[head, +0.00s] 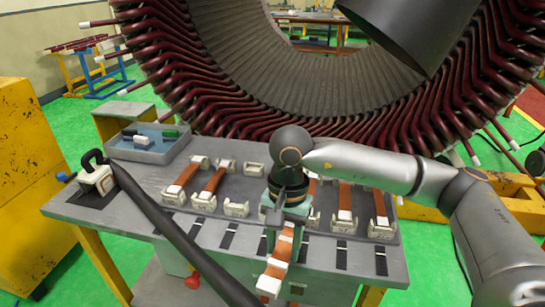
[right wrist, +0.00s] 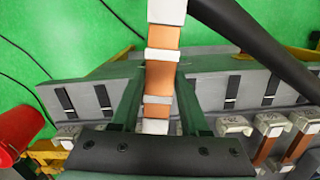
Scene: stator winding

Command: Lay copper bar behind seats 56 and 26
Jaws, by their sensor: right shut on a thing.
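My right gripper (head: 285,228) is shut on a copper bar (head: 283,248) with white bands, held over the front part of the grey bench (head: 135,200). In the right wrist view, the green fingers (right wrist: 153,105) stand either side of the bar (right wrist: 163,45). Pairs of white seats stand in rows on the bench. One pair, a rear seat (head: 254,170) and a front seat (head: 237,209), is empty. Other seats hold copper bars (head: 186,176). Seat numbers are too small to read. My arm hides some middle seats. My left gripper is not in view.
A large stator (head: 180,85) with dark red coil ends stands behind the bench. A grey tray (head: 125,152) is at the bench's back left. A long dark rod (head: 180,235) crosses the front left.

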